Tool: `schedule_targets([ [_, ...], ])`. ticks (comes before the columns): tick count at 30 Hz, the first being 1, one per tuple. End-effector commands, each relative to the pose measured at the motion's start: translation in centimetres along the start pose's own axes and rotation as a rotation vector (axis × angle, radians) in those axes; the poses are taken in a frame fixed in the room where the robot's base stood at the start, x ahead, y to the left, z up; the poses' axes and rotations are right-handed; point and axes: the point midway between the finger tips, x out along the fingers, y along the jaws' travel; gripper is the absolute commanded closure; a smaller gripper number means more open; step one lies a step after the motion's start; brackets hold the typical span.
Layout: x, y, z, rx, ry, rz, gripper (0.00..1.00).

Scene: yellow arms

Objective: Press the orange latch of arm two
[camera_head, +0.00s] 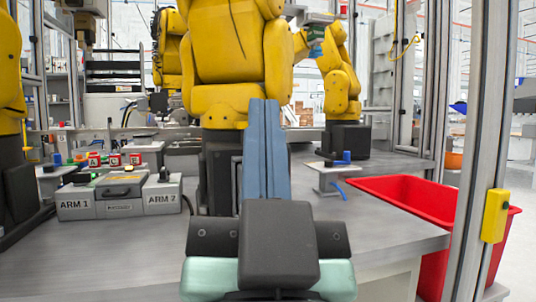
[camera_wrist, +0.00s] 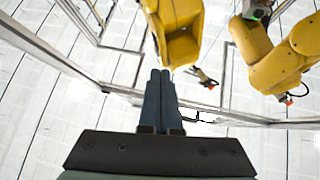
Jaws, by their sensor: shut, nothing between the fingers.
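A grey box labelled ARM 2 (camera_head: 162,200) sits on the table at the left in the head view. A small black part (camera_head: 164,174) stands on its top. A similar box labelled ARM 1 (camera_head: 75,205) stands to its left, with a grey case (camera_head: 119,190) between them. I cannot make out an orange latch on the ARM 2 box. My gripper (camera_head: 264,103) is shut and empty, its blue fingers together, to the right of the boxes in the picture. The wrist view shows the closed fingertips (camera_wrist: 160,74) with nothing between them.
A large yellow arm (camera_head: 235,60) stands behind my gripper, and another (camera_head: 338,75) farther right. A red bin (camera_head: 420,210) is at the right. A metal post (camera_head: 474,150) carries a yellow box (camera_head: 495,215). A small stand (camera_head: 335,178) is on the table (camera_head: 385,225).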

Motion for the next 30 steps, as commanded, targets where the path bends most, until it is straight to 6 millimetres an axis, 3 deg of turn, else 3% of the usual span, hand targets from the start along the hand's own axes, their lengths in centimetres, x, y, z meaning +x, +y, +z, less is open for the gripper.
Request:
schedule_targets([
  [1, 1.6, 0.1, -0.2, 0.052, -0.035, 0.001, 1.00],
  [3, 2.7, 0.3, 0.5, 0.139, -0.081, 0.002, 1.00],
  [12, 6.1, 1.3, 3.9, 0.532, -0.275, 0.058, 1.00],
  [21, 7.6, 2.4, 6.8, 0.922, -0.436, 0.186, 1.00],
  [30, 7.6, 3.4, 8.9, 1.272, -0.543, 0.357, 1.00],
])
